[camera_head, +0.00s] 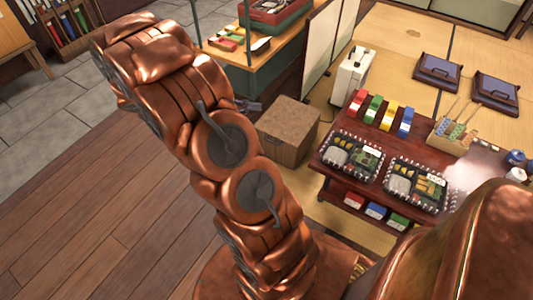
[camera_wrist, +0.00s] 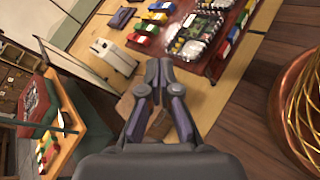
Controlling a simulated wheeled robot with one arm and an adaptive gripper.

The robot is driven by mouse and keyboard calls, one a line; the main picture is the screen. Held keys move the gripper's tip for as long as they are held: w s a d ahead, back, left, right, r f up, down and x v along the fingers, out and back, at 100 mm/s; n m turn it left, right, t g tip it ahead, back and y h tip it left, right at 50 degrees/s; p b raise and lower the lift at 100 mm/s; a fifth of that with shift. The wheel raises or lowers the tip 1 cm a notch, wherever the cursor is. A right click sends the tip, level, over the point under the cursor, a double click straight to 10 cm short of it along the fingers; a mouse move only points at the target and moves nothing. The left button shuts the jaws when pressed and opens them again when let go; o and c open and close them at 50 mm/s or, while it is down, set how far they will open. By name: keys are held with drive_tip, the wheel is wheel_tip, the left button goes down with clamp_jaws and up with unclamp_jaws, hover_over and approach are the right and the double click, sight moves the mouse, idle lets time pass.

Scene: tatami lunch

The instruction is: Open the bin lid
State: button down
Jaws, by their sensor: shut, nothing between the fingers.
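A brown wood-toned box (camera_head: 288,145), which looks like the bin, stands on the floor left of the low table. Its flat top, the lid (camera_head: 289,118), lies level and closed. In the wrist view the box (camera_wrist: 126,106) shows only in part, behind my gripper's fingers. My gripper (camera_wrist: 159,67) is shut and empty, its fingertips together. In the head view only a small dark part of my gripper (camera_head: 249,107) shows past my arm, near the box's left upper corner. I cannot tell whether it touches the box.
The low dark-red table (camera_head: 325,155) right of the box holds lunch trays, coloured blocks and a wooden holder. A white appliance (camera_head: 352,76) stands behind the box. A green-framed counter (camera_head: 225,62) is at the back left. The wooden floor (camera_head: 90,215) at the left is clear.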

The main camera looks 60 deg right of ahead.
drive_tip(key=w+d+f+n+t+h+b, duration=0.1)
drive_tip(key=w+d+f+n+h+b, duration=0.2)
drive_tip(key=f, duration=0.6)
drive_tip(key=w+d+f+n+t+h+b, duration=0.15)
drive_tip(key=d+f+b, duration=0.3)
drive_tip(key=f, duration=0.45)
drive_tip(key=w+d+f+n+t+h+b, duration=0.1)
drive_tip(key=w+d+f+n+h+b, duration=0.2)
drive_tip(key=f, duration=0.6)
wheel_tip(320, 180, down, 28)
drive_tip(key=w+d+n+t+b, duration=0.25)
drive_tip(key=n+t+b, duration=0.35)
drive_tip(key=b, duration=0.4)
drive_tip(key=d+r+b, duration=0.4)
drive_tip(key=d+b, duration=0.2)
drive_tip(key=d, duration=0.4)
drive_tip(key=shift+w+d+r, duration=0.15)
drive_tip(key=shift+w+d, duration=0.1)
drive_tip(key=shift+w, duration=0.15)
drive_tip(key=shift+r+n+y, duration=0.2)
drive_tip(key=shift+n+y, duration=0.05)
